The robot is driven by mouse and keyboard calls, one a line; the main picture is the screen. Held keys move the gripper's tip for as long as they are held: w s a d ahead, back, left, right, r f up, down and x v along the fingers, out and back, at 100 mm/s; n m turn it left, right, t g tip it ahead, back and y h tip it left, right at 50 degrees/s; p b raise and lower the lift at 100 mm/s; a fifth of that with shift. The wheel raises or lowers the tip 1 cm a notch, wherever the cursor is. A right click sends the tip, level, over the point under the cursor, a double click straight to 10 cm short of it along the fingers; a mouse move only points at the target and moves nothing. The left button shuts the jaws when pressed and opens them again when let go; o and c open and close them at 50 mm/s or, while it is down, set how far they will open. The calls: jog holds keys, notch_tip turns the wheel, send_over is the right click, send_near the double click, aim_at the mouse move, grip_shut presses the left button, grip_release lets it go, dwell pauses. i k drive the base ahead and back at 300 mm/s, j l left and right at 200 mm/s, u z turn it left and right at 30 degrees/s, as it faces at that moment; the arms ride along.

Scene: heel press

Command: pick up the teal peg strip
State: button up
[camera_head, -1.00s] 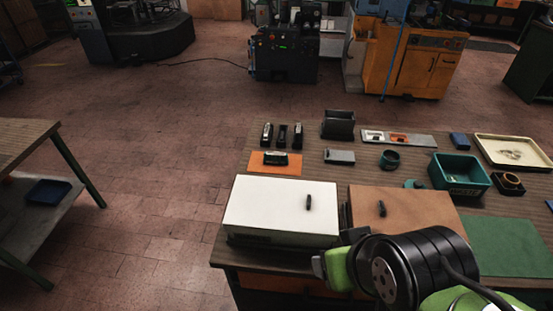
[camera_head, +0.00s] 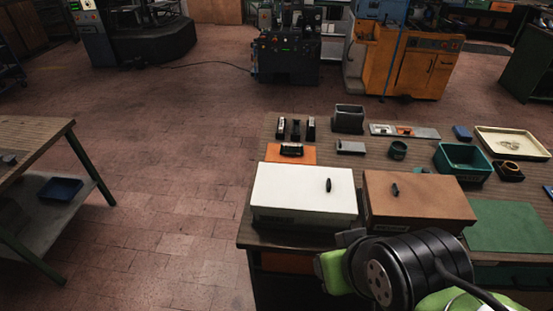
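I cannot make out a teal peg strip for certain. A small teal piece (camera_head: 422,171) shows just behind the brown box, mostly hidden, and I cannot tell what it is. A dark teal ring-like part (camera_head: 397,150) and a teal bin (camera_head: 462,158) stand on the workbench (camera_head: 345,181). My black and green arm crosses the lower right, in front of the bench's near edge.
A white box (camera_head: 303,190) and a brown box (camera_head: 418,196) line the near edge, beside a green mat (camera_head: 508,225). Black parts, an orange mat (camera_head: 272,153) and a cream tray (camera_head: 512,142) lie behind. Open floor (camera_head: 180,210) separates the bench from a left table (camera_head: 30,140).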

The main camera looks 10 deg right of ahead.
aim_at(288, 150)
jog(key=j, duration=0.85)
jog(key=i+j, duration=0.1)
jog(key=j, duration=0.7)
jog(key=i+j, duration=0.45)
jog(key=i+j+u, duration=0.1)
jog(key=i+j, duration=0.35)
jog(key=i, duration=0.15)
jog(key=i+l, duration=0.35)
jog(key=i, duration=0.15)
jog(key=i+l, duration=0.35)
jog(key=i, duration=0.15)
jog(key=u, duration=0.05)
